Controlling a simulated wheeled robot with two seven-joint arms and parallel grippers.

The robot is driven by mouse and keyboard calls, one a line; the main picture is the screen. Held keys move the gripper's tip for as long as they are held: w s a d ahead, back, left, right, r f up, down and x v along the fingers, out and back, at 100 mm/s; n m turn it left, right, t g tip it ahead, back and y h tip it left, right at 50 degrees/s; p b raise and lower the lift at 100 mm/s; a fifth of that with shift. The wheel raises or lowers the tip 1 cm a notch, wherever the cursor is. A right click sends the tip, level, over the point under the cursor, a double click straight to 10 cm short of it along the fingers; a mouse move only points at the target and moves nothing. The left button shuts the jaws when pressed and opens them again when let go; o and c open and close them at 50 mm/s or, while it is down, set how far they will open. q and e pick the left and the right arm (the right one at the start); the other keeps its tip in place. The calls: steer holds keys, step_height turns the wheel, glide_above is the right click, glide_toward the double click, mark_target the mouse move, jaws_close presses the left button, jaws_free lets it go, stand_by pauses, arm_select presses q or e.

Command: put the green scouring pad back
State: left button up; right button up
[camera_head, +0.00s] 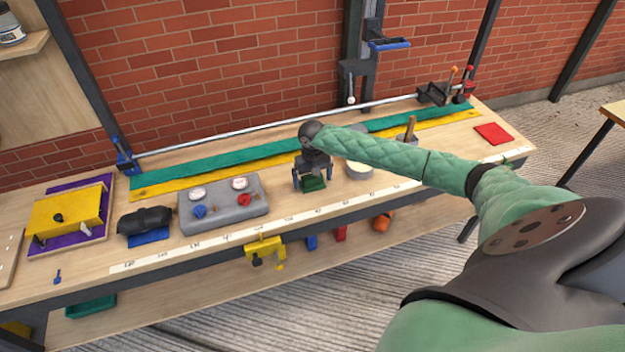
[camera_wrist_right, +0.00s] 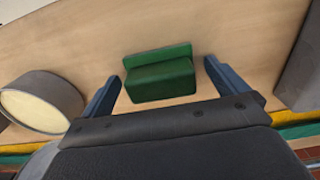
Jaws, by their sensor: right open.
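In the right wrist view the pad (camera_wrist_right: 160,74) looks like a green block with a step along one long side. My right gripper (camera_head: 311,188) is above it, pointing down, jaws apart. In the wrist view its two blue-grey fingers (camera_wrist_right: 160,84) stand on either side of the pad, with gaps at both ends. Whether the fingertips reach down to the pad's height is unclear. My left gripper is not in view.
A grey gauge box (camera_head: 222,205) stands left of the gripper. A round pale-topped container (camera_head: 359,169) stands close on its right, also in the wrist view (camera_wrist_right: 42,102). A red pad (camera_head: 493,133) lies at the bench's right end. Green and yellow strips run behind.

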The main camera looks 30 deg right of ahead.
step_height(320, 180, up, 6)
steer(key=shift+f+b, duration=0.2)
steer(key=shift+b, duration=0.8)
step_height(320, 180, up, 5)
steer(key=shift+b, duration=0.65)
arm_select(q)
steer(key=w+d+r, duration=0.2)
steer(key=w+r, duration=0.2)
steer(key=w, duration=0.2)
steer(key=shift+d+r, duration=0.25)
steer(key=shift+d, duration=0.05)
arm_select(e)
steer(key=shift+r, duration=0.6)
